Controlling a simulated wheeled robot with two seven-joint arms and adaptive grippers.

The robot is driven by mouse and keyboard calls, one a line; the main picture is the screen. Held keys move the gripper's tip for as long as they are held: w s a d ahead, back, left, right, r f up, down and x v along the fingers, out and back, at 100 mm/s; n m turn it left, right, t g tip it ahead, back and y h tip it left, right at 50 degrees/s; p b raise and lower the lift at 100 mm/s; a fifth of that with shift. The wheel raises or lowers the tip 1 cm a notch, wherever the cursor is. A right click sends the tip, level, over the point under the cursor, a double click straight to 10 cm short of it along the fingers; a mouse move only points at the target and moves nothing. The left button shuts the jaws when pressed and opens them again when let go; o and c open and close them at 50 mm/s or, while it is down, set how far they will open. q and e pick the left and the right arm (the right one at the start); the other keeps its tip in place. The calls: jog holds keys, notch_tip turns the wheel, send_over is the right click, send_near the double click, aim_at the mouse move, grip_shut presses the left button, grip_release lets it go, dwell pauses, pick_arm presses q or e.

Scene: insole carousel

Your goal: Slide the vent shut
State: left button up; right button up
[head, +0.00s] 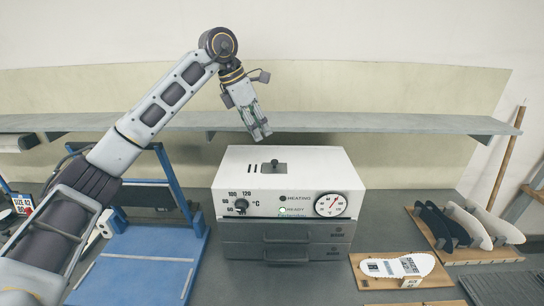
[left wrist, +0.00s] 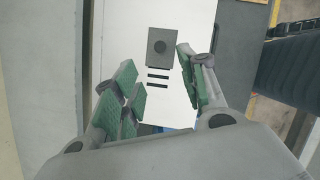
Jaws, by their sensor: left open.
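The vent's grey slide plate (head: 273,167) with a dark round knob lies on the flat white top of the heater box (head: 325,170). In the left wrist view the slide plate (left wrist: 161,58) sits beside two uncovered dark slots (left wrist: 158,79). My left gripper (head: 260,133) hangs above the back of the box top, pointing down, apart from the plate. In the left wrist view my left gripper (left wrist: 155,68) is open and empty, its green-padded fingers spread on either side of the plate and slots from above. My right gripper is not in view.
A grey shelf (head: 370,122) runs along the wall behind the box. The box front has a temperature knob (head: 241,205) and a dial (head: 330,204). A blue press (head: 135,265) stands left. Insoles (head: 480,225) and a white sole (head: 398,265) lie on boards right.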

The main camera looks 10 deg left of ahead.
aim_at(274, 161)
pick_arm(q)
jog(key=p+x, duration=0.2)
jog(key=x, duration=0.9)
jog(key=shift+w+d+f, duration=0.1)
jog(key=shift+d+f, duration=0.1)
jog(key=shift+f, duration=0.1)
grip_shut()
